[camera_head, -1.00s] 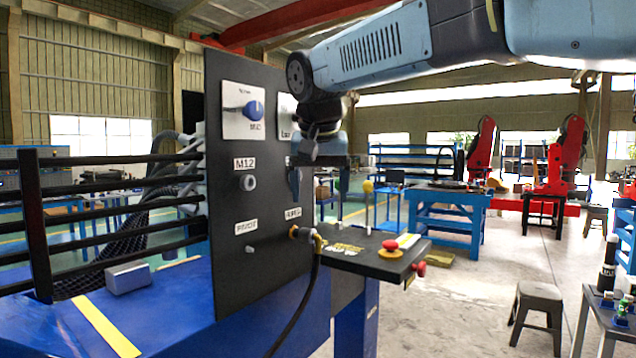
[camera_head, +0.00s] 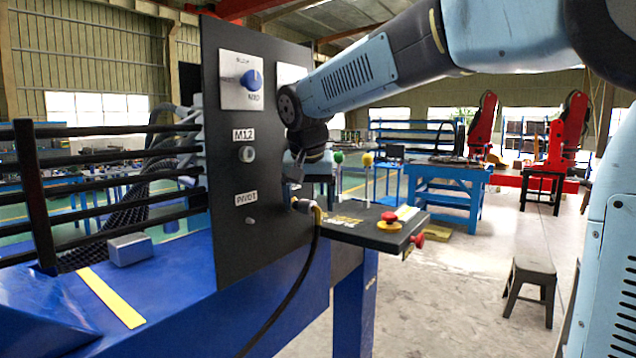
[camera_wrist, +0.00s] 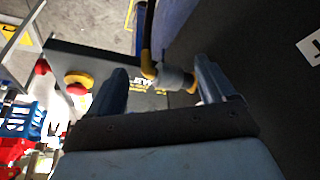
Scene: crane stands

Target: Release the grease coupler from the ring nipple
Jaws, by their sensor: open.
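The grease coupler (camera_head: 308,207) sits at the lower right of the black panel (camera_head: 225,175), with its dark hose (camera_head: 297,285) hanging down in front of the blue stand. In the wrist view, the coupler (camera_wrist: 174,78) is a grey sleeve with a brass end toward the panel and a yellow elbow on the hose side. My gripper (camera_wrist: 160,74) is open, one finger on each side of the coupler's line, with visible space to the left finger. The right finger is close to the brass end; contact cannot be told. The ring nipple is hidden behind the coupler. My gripper (camera_head: 296,172) is just above it in the head view.
A small shelf (camera_head: 350,228) with a red emergency button (camera_head: 389,217) juts out just right of the coupler. The panel also carries a blue knob (camera_head: 251,80), an M12 fitting (camera_head: 246,154) and a PIVOT nipple (camera_head: 250,220). A stool (camera_head: 530,280) stands on open floor.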

